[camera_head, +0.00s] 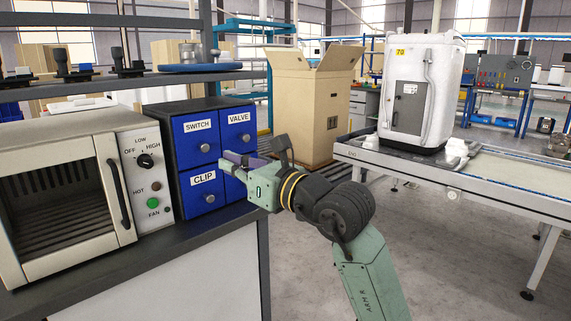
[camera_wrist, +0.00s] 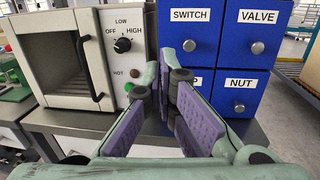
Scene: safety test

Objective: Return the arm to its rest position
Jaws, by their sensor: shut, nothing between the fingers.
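My arm reaches up from the bottom of the head view and bends left. My gripper (camera_head: 236,161) is in front of the blue drawer cabinet (camera_head: 182,152), near the CLIP drawer (camera_head: 192,191), and hides part of the cabinet's lower right. In the wrist view, my gripper (camera_wrist: 168,85) has its purple-padded fingers together at the tips, with nothing seen between them. The cabinet's drawers are closed in both views, with labels SWITCH, VALVE and NUT readable in the wrist view.
The oven (camera_head: 65,193), its door closed, stands left of the cabinet on the dark bench (camera_head: 130,262). A shelf (camera_head: 120,84) runs above. An open cardboard box (camera_head: 309,105) stands behind my arm. A conveyor (camera_head: 500,185) carries a white case (camera_head: 424,90) at right. Floor between bench and conveyor is clear.

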